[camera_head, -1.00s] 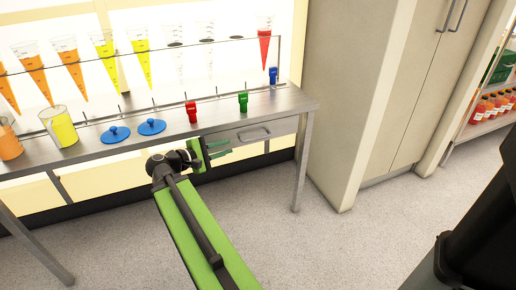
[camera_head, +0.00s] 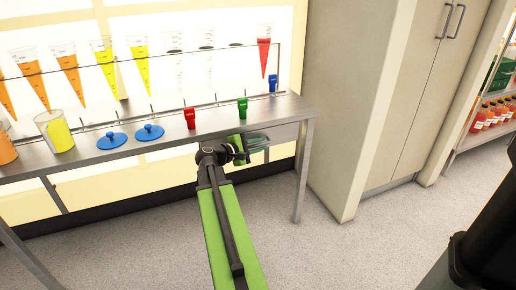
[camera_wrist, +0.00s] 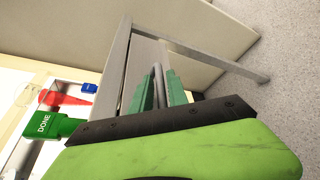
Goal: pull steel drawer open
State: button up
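The steel drawer (camera_head: 284,133) sits under the right end of the steel table and looks shut, its front flush with the table edge. Its grey bar handle (camera_wrist: 158,76) shows in the wrist view. My gripper (camera_head: 262,143) is at the drawer front, with its green fingers partly covering the handle. In the wrist view my gripper (camera_wrist: 161,88) has one finger on each side of the handle bar. The fingers look apart, with narrow gaps beside the bar, and do not look clamped on it.
A table leg (camera_head: 302,175) is right of my gripper. The floor in front is clear.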

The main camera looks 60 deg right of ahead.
grip_shut()
dwell(1.4)
